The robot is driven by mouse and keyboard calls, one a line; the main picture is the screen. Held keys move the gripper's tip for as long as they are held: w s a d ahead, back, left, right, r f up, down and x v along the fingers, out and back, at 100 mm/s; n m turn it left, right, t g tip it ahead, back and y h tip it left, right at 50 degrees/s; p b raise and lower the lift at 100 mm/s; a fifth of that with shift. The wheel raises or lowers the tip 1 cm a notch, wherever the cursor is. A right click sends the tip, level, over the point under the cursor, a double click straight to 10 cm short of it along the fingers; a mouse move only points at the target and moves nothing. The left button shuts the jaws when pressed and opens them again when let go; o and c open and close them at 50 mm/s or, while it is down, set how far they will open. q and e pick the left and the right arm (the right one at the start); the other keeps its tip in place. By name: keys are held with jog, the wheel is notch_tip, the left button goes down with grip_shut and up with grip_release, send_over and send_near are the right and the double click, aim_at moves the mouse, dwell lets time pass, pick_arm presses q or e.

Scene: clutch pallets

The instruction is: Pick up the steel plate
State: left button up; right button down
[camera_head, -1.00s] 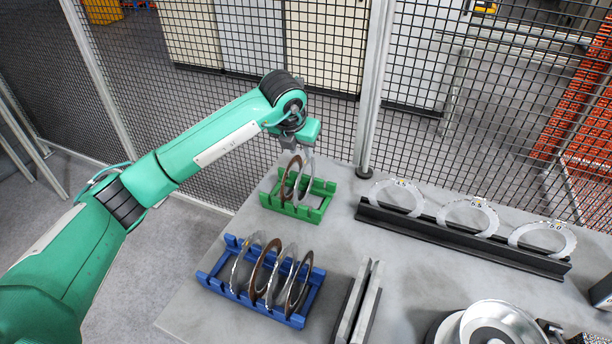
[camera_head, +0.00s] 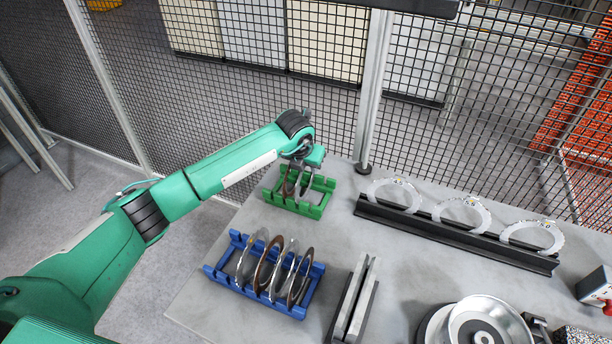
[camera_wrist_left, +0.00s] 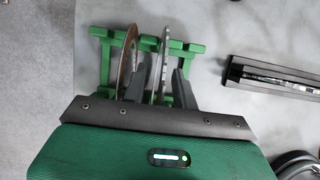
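A green rack (camera_head: 318,211) holds a brown ring plate (camera_wrist_left: 127,60) and a grey steel plate (camera_wrist_left: 162,58), both standing on edge. My left gripper (camera_head: 299,172) is down at this rack and partly covers the plates in the head view. In the left wrist view its two dark fingers (camera_wrist_left: 160,88) are apart, one on each side of the steel plate. The left finger lies between the brown plate and the steel plate. Gaps show between the fingers and the steel plate, so it is not clamped. My right gripper is not in view.
A blue rack (camera_head: 226,282) with several upright plates stands nearer on the table. A long black holder (camera_head: 450,234) with 3 pale rings lies to the right. A grey slotted block (camera_head: 352,303) and a round metal dish (camera_head: 488,325) are in front. Mesh fencing (camera_head: 240,140) stands behind.

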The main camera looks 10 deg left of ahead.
pick_arm(q)
grip_shut()
